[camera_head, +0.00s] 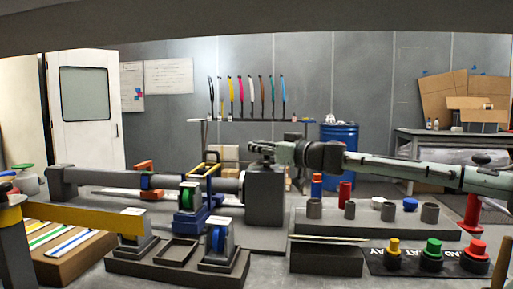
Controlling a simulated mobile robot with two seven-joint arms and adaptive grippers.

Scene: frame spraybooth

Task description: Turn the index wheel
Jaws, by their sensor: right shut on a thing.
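My right gripper (262,152) reaches in from the right on its pale arm and sits just above the dark grey block (265,190) at the middle of the bench. It is shut on a small dark part at the top of this block, which appears to be the index wheel. The fingers and the gripper's own body hide most of it, so its shape and turn angle cannot be told. A long grey shaft (100,178) runs from the left toward the block. My left gripper is not in view.
Stands with a green wheel (188,195) and a blue wheel (218,240) are left of the block, beside a yellow bar (85,216). Grey cups (314,209) stand on a shelf at right. Yellow, green and red knobs (433,249) are in front.

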